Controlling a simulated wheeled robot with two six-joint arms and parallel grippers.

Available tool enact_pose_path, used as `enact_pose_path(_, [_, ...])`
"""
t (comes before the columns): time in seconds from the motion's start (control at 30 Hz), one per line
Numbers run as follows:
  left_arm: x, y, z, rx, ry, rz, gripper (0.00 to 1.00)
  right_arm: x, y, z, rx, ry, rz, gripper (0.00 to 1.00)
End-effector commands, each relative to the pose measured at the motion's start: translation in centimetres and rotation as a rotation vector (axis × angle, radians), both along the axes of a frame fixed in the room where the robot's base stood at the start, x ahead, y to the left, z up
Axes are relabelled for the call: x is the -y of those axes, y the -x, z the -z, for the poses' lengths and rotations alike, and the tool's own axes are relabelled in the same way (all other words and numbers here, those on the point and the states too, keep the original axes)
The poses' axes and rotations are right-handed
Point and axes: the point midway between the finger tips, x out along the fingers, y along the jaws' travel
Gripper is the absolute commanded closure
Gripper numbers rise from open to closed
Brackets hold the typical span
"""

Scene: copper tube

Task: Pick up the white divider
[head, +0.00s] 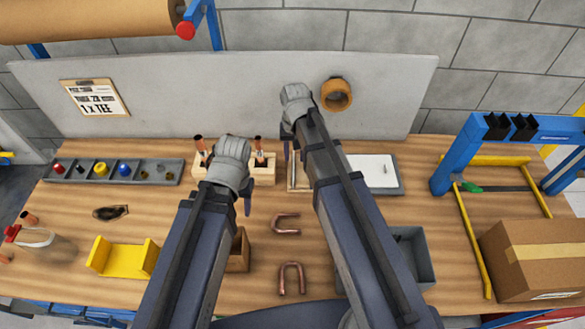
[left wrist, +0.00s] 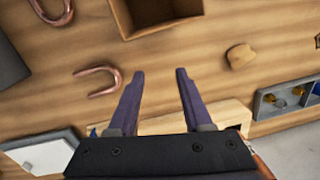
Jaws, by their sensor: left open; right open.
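I cannot make out for sure which piece is the white divider. A flat white piece (head: 372,169) lies on a grey tray right of my right arm; it also shows at the lower left of the left wrist view (left wrist: 40,155). My left gripper (head: 246,196) is in front of the wooden tube holder (head: 265,174), its tips partly hidden by the wrist. In the left wrist view its two dark fingers (left wrist: 158,72) are apart with nothing between the tips. My right gripper (head: 288,146) is open near the back board, mostly hidden behind its own wrist.
Two bent copper tubes (head: 286,223) lie mid-bench. A wooden box (left wrist: 126,22), yellow bracket (head: 123,257), grey bin (head: 415,250) and carton (head: 535,255) stand around. A parts tray (head: 170,167) is at left. A pale back board (head: 200,95) closes the rear.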

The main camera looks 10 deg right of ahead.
Motion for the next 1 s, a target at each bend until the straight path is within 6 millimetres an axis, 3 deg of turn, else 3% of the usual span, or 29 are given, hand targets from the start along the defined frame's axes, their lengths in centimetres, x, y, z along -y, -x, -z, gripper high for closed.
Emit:
enact_pose_path(0.3, [0.0, 0.0, 0.8, 0.000, 0.000, 0.001, 0.50, 0.0, 0.0, 0.8, 0.000, 0.000, 0.000, 0.57])
enact_pose_path(0.6, [0.0, 0.0, 3.3, 0.000, 0.000, 0.000, 0.50, 0.0, -0.1, 3.3, 0.000, 0.000, 0.000, 0.57])
enact_pose_path(0.83, [0.0, 0.0, 3.4, 0.000, 0.000, -0.001, 0.50, 0.0, -0.1, 3.4, 0.000, 0.000, 0.000, 0.57])
enact_pose_path(1.0, [0.0, 0.0, 4.8, 0.000, 0.000, -0.001, 0.50, -0.1, -0.3, 4.8, 0.000, 0.000, 0.000, 0.57])
